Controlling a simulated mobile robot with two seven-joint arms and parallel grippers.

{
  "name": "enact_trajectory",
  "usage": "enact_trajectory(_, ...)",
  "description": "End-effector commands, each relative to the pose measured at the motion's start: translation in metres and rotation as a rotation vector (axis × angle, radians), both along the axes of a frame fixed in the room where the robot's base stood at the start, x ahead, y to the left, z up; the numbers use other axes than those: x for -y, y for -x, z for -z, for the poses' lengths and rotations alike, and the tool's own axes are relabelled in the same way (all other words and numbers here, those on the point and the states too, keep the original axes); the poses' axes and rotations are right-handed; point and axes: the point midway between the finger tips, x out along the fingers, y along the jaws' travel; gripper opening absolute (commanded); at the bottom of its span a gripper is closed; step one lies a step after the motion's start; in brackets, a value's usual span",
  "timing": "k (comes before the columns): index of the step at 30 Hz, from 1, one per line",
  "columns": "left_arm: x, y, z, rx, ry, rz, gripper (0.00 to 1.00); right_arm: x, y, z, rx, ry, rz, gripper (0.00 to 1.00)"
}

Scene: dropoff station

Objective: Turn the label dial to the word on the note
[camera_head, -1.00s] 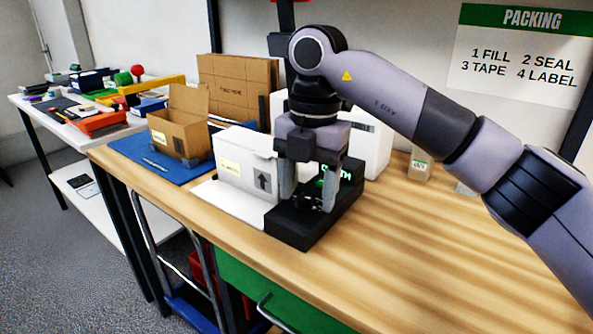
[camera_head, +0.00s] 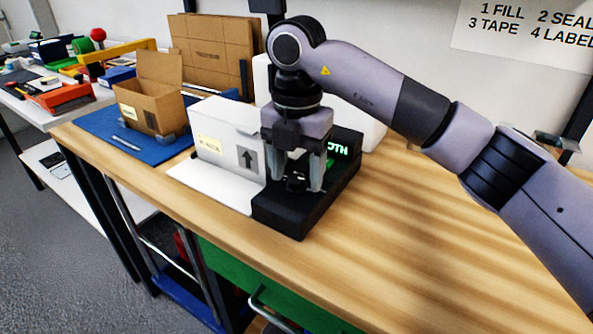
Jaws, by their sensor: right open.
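The black label device (camera_head: 296,218) sits on the wooden bench, with a green lit display (camera_head: 338,147) that is partly hidden; the end of its word, like "OTH", shows. A dark dial (camera_head: 295,182) is on its top. My right gripper (camera_head: 297,185) points down over the device, open, with one finger on each side of the dial; I cannot tell whether they touch it. A white box (camera_head: 222,150) stands left of the device on a white plate (camera_head: 205,187). It bears a small yellow note (camera_head: 210,144), too small to read. My left gripper is out of view.
An open cardboard box (camera_head: 150,105) stands on a blue mat (camera_head: 105,124) to the left. Flat cardboard (camera_head: 208,55) and a larger white box (camera_head: 370,132) are behind. The wooden bench (camera_head: 440,240) is clear at the right.

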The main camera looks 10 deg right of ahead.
Motion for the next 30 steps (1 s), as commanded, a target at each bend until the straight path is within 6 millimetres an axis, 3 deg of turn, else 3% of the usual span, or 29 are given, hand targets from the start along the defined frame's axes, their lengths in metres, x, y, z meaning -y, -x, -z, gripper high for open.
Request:
enact_trajectory(10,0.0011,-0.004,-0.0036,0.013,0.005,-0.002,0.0,-0.0002,0.0002,0.0052,0.0,0.0,-0.001,0.58)
enact_trajectory(15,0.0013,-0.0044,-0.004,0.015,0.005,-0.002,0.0,-0.0002,0.0002,0.005,0.0,0.0,-0.001,0.06)
enact_trajectory(30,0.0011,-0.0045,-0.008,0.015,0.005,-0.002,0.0,0.0001,-0.0003,0.0033,0.001,0.0,-0.112,0.06)
